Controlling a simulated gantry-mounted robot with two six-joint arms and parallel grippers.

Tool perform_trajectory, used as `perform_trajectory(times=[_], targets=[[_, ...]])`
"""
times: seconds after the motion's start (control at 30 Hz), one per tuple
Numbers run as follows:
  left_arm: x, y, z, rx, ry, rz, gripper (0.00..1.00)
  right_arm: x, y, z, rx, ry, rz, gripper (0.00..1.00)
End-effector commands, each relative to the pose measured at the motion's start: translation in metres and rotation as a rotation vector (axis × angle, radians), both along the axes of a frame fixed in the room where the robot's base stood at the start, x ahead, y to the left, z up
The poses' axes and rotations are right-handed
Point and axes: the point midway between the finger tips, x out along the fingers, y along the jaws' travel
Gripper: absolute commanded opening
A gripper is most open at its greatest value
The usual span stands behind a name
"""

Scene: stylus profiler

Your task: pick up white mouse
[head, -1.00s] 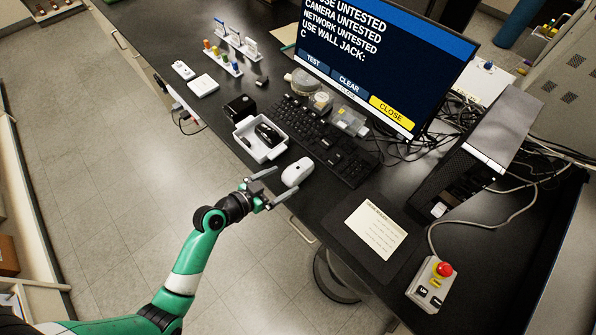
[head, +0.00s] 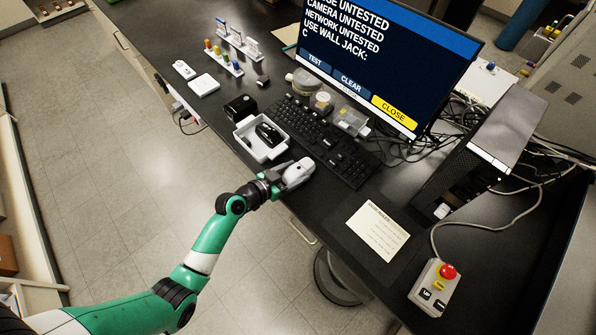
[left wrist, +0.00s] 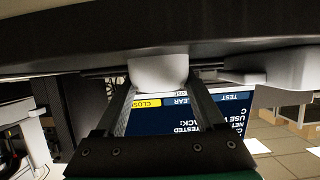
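The white mouse (head: 299,172) lies near the front edge of the black desk, right of the white tray. My left gripper (head: 291,175) has its fingers at the mouse, with part of the mouse hidden by them. In the left wrist view the mouse (left wrist: 158,71) sits between the fingertips of my left gripper (left wrist: 160,88), one finger on each side. I see no clear gap there, but cannot tell whether the fingers press on it. The mouse shows no clear lift off the desk. My right gripper is not in view.
A white tray (head: 244,139) holding a dark mouse (head: 268,133) stands close to the left. A black keyboard (head: 318,138) lies behind the white mouse. A note card (head: 377,231) lies to the right, with a button box (head: 436,288) farther right.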

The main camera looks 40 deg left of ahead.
Motion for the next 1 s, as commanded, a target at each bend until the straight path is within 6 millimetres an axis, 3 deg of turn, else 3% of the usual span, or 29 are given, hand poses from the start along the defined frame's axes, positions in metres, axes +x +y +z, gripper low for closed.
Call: perform_trajectory(times=[0.07, 0.3, 0.67, 0.83, 1.0], targets=[[0.0, 0.0, 0.0, 0.0, 0.0, 0.0, 0.55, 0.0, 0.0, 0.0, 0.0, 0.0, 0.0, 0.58], [0.0, 0.0, 0.0, 0.0, 0.0, 0.0, 0.12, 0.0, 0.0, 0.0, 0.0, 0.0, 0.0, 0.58], [0.0, 0.0, 0.007, -0.001, -0.001, 0.0, 0.12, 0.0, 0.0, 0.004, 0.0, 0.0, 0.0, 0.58], [0.0, 0.0, 0.038, 0.002, -0.004, 0.0, 0.11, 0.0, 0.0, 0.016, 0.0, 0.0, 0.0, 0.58], [-0.035, -0.019, 0.084, 0.002, -0.003, -0.001, 0.11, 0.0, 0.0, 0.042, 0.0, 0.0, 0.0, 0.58]])
